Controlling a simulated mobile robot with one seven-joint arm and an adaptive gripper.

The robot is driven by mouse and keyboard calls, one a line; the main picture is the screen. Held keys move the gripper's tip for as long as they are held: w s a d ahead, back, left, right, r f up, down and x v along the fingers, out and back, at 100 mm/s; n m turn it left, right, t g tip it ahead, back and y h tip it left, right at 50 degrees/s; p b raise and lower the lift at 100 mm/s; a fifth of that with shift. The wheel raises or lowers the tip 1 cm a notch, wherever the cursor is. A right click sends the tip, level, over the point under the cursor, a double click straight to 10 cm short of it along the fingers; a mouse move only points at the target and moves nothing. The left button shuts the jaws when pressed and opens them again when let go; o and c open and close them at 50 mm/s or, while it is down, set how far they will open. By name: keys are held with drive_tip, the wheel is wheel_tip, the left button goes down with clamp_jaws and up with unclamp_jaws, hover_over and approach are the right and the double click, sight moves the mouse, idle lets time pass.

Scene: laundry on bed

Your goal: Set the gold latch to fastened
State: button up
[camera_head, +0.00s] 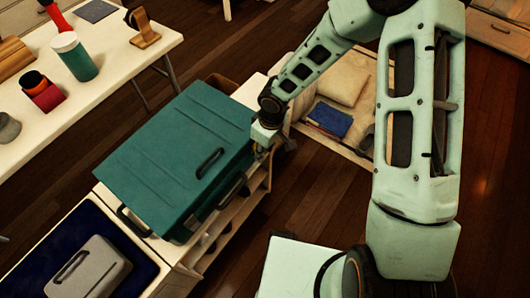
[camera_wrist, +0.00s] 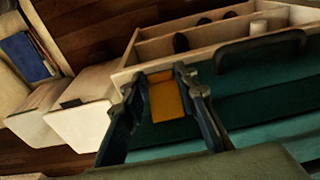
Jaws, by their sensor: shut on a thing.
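The gold latch (camera_wrist: 168,100) shows in the wrist view as a flat yellow-orange plate on the side of the teal case (camera_head: 180,150). My gripper (camera_wrist: 160,75) has one finger on each side of the latch and is shut on it. In the head view my gripper (camera_head: 265,143) is at the right side of the case, near its far corner, and largely hides the latch. The case lid looks down. A dark handle (camera_wrist: 262,48) is on the same side as the latch. I cannot tell whether the latch is fastened.
The case stands on a pale shelf unit with open compartments (camera_head: 215,232). A grey case (camera_head: 95,270) lies on a dark blue surface at lower left. A white table (camera_head: 110,85) with a teal cup (camera_head: 78,60) is at upper left. An open drawer (camera_head: 330,145) holds folded cloth.

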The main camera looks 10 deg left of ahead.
drive_tip(key=y+b, duration=0.1)
drive_tip(key=b, duration=0.1)
drive_tip(key=f+t+y+b, duration=0.1)
drive_tip(key=b, duration=0.2)
drive_tip(key=shift+w+a+f, duration=0.1)
drive_tip(key=shift+a+f, duration=0.05)
drive_tip(key=shift+f, duration=0.1)
drive_tip(key=shift+w+a+t+y+b, duration=0.15)
drive_tip(key=shift+t+y+b, duration=0.25)
drive_tip(key=shift+y+b, duration=0.8)
drive_tip(key=shift+a, duration=0.2)
drive_tip(key=o, duration=1.1)
drive_tip(key=shift+y, duration=0.3)
drive_tip(key=shift+c, duration=0.2)
drive_tip(key=shift+r, duration=0.15)
drive_tip(key=v, duration=1.1)
drive_tip(key=shift+s+d+r, duration=0.2)
drive_tip(key=shift+d+r, duration=0.05)
drive_tip(key=shift+r, duration=0.05)
